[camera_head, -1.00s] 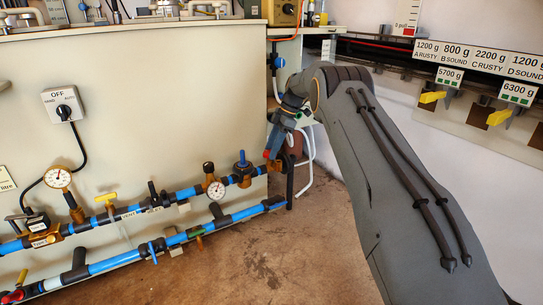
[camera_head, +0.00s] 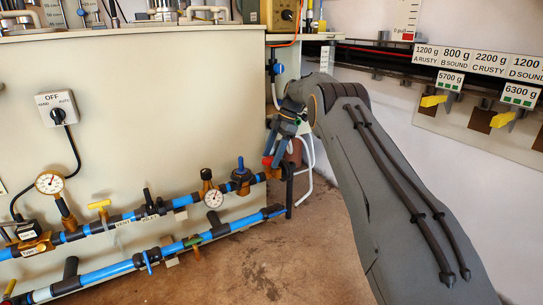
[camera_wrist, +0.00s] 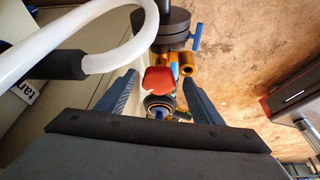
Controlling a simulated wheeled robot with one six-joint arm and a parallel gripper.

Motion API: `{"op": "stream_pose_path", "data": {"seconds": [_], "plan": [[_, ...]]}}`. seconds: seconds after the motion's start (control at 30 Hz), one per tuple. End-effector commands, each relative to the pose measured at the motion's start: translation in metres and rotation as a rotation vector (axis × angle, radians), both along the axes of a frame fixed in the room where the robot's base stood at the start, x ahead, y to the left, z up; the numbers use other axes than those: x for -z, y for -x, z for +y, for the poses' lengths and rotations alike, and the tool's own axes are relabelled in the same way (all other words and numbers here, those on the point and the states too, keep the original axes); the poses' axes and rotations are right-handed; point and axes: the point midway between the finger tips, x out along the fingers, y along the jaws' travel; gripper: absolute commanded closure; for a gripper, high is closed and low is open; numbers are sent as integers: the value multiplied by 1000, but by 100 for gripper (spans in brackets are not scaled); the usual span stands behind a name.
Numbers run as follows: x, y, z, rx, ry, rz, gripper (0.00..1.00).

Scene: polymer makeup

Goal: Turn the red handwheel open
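The red handwheel (camera_wrist: 158,80) shows in the wrist view as a small red piece ahead of my gripper, between the lines of its two fingers. In the head view a red part (camera_head: 267,161) shows at the right end of the upper blue pipe, just below my fingertips. My gripper (camera_head: 275,148) points down at it. In the wrist view my gripper (camera_wrist: 159,88) has its two blue-grey fingers spread wide, one on each side of the red piece, with gaps visible. Whether a finger touches it, I cannot tell.
A white hose (camera_wrist: 125,55) curves close to the left finger in the wrist view. A dark round fitting with a blue lever (camera_wrist: 195,38) lies beyond. The blue pipes (camera_head: 120,222) carry gauges and valves along the panel (camera_head: 150,90). Bare floor (camera_head: 250,265) lies below.

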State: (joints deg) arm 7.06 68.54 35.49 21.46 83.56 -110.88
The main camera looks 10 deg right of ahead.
Motion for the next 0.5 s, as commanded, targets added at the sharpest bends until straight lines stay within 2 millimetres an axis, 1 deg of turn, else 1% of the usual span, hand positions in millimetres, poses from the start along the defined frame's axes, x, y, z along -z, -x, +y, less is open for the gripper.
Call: {"op": "stream_pose_path", "data": {"seconds": [0.2, 0.33, 0.43, 0.5], "plan": [[-2, -1, 3, -2, -2, -3, 40], [-6, -1, 1, -2, -1, -4, 40], [-17, -2, -5, 0, -1, -5, 40], [-28, -3, -10, 0, -1, -6, 40]]}}
